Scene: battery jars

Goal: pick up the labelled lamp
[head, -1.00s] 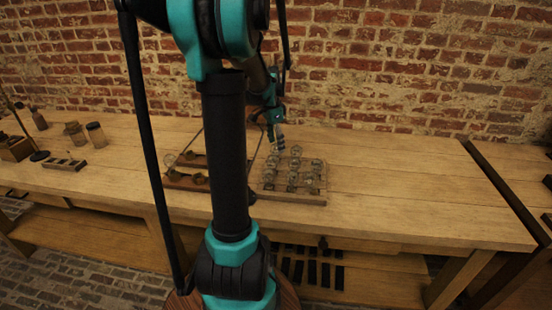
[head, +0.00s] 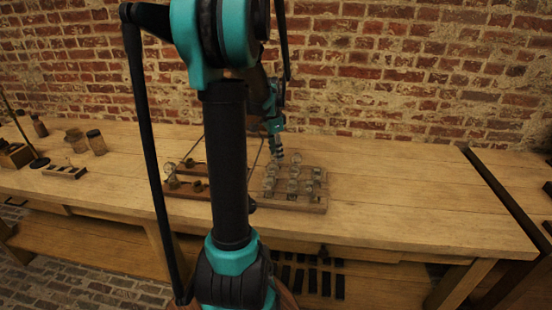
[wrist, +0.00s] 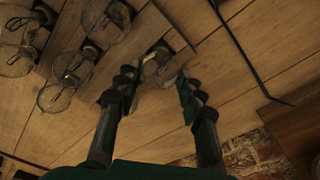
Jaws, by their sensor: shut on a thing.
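My gripper (wrist: 150,85) is in the wrist view, with its two dark jointed fingers on either side of a clear glass lamp (wrist: 159,70). It is shut on this lamp, at a corner of the wooden lamp board (wrist: 128,68). I cannot make out a label on it or tell whether it is clear of the board. A neighbouring lamp (wrist: 72,68) on the left shows a small pale patch that may be a label. In the head view my gripper (head: 277,153) is at the back left of the lamp board (head: 290,204), small and partly blurred into the lamps.
Several other glass lamps (wrist: 106,20) stand close on the left in the wrist view. A wooden stand (head: 185,190) with thin rods is left of the board, partly behind my arm. Jars (head: 97,143) stand far left. The table's right side (head: 400,190) is clear.

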